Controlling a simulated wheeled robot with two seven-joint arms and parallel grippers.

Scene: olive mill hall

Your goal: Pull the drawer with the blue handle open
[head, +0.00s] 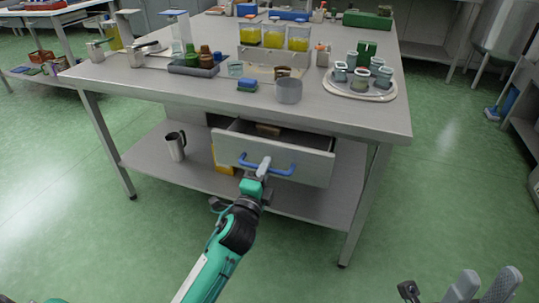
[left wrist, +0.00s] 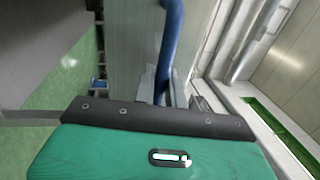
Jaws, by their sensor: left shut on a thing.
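The drawer (head: 316,166) under the steel table is partly open, and its inside shows above the grey front. Its blue handle (head: 286,172) is a bar across the front. My left gripper (head: 264,164) is shut on the handle near its middle.
A brownish object (head: 268,130) lies inside the drawer. The steel table (head: 330,116) carries cups, jars and a round tray (head: 342,92). A metal jug (head: 176,146) stands on the lower shelf (head: 150,160), left of the drawer. The green floor in front is clear.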

